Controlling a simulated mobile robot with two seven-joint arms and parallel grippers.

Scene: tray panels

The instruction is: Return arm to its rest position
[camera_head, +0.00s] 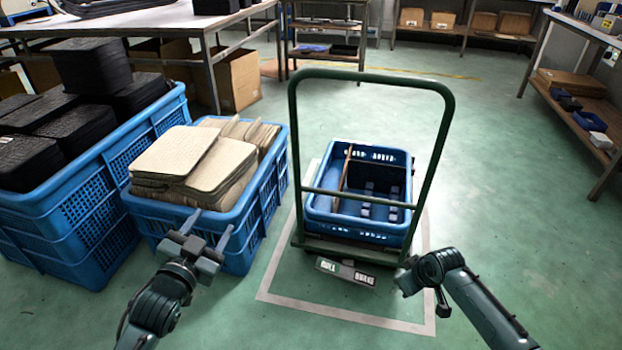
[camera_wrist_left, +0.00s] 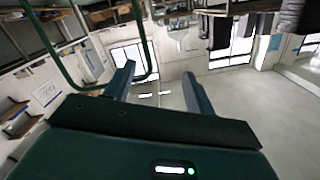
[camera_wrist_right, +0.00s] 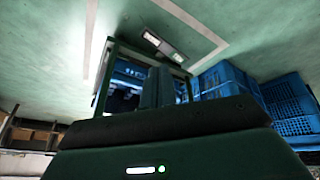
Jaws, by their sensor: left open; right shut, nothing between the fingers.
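My left gripper (camera_head: 209,228) is open, its fingers spread in front of a blue crate of tan panels. In the left wrist view the two fingers (camera_wrist_left: 158,87) stand apart with nothing between them. My right gripper (camera_head: 403,279) is beside the cart's near right corner. In the right wrist view its fingers (camera_wrist_right: 158,88) are together and empty. Each arm reaches in from the lower part of the head view.
A green-framed cart (camera_head: 292,165) bears a blue crate (camera_head: 360,226) holding a brown panel and dark pieces. Tan panels (camera_head: 195,160) fill the middle crate (camera_head: 262,195); black panels (camera_head: 85,65) fill the left crate (camera_head: 70,212). Floor at right (camera_head: 520,220) is clear.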

